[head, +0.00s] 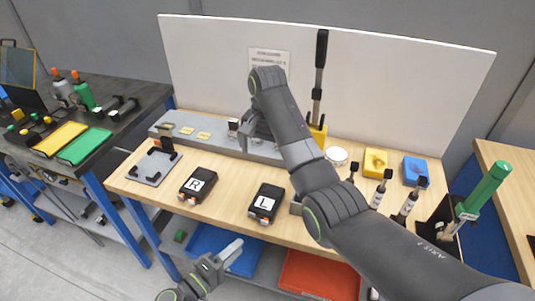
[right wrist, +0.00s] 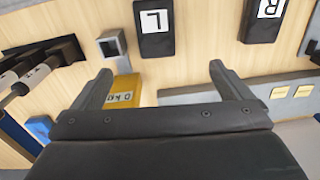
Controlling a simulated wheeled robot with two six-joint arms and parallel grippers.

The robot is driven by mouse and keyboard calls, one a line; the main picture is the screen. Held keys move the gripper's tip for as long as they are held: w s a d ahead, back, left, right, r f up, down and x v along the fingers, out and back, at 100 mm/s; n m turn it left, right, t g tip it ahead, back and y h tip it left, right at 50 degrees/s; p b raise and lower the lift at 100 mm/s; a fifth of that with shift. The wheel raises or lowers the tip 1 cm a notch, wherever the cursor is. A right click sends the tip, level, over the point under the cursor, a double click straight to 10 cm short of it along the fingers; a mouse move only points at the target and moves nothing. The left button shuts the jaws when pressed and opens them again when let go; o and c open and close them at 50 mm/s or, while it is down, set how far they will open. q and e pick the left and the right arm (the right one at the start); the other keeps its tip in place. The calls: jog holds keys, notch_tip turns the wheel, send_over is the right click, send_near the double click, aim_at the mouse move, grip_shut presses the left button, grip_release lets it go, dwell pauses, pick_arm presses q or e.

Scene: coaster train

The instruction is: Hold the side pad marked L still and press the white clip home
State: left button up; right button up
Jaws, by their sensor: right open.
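The side pad marked L (head: 266,202) is a black block with a white letter label, lying on the wooden bench; it also shows at the top of the right wrist view (right wrist: 153,28). Small pale and reddish pieces show at its front edge, too small to tell whether one is the white clip. My right gripper (head: 246,134) is above the grey rail behind the pads. In the right wrist view its fingers (right wrist: 160,78) are wide apart with nothing between them. My left gripper (head: 231,252) is below and in front of the bench edge, clear of the pad; its finger gap cannot be made out.
The pad marked R (head: 198,184) lies left of L. A grey plate (head: 154,168) with black handles is farther left. The grey rail (head: 180,127) runs behind. A yellow block (head: 376,161), a blue block (head: 415,170) and bottle-like tools stand right. Blue and red bins (head: 320,275) sit below.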

aim_at(267, 198)
jog(key=f, duration=1.8)
jog(key=shift+s+d+f, duration=0.15)
jog(key=shift+s, duration=0.05)
